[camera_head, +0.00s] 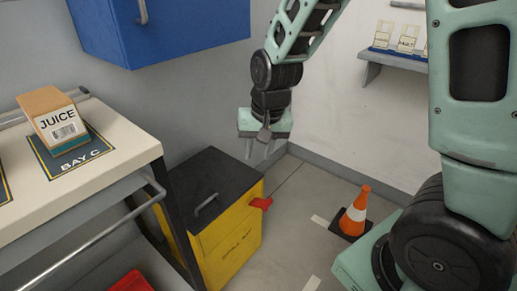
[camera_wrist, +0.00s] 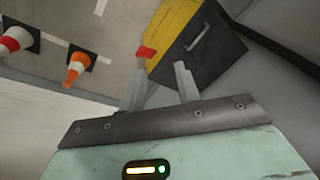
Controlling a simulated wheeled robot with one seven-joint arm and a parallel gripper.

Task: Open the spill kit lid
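The spill kit is a yellow box (camera_head: 228,236) on the floor with a dark flat lid (camera_head: 222,180), which looks shut. A grey bar handle (camera_head: 206,204) sits on the lid, and a red latch (camera_head: 262,203) sticks out from the box's upper right side. In the wrist view the lid (camera_wrist: 226,48), handle (camera_wrist: 199,37) and red latch (camera_wrist: 146,52) show beyond my fingers. My gripper (camera_head: 259,150) hangs above and behind the lid in the head view, fingers down. Its two fingers (camera_wrist: 160,78) are apart with nothing between them, and it seems clear of the box.
A bench (camera_head: 127,148) with a juice carton (camera_head: 57,118) on a Bay C mat stands left of the box. A blue wall cabinet (camera_head: 165,30) hangs above. A traffic cone (camera_head: 355,215) stands on the floor at right; another cone (camera_wrist: 15,40) shows in the wrist view. Floor between is clear.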

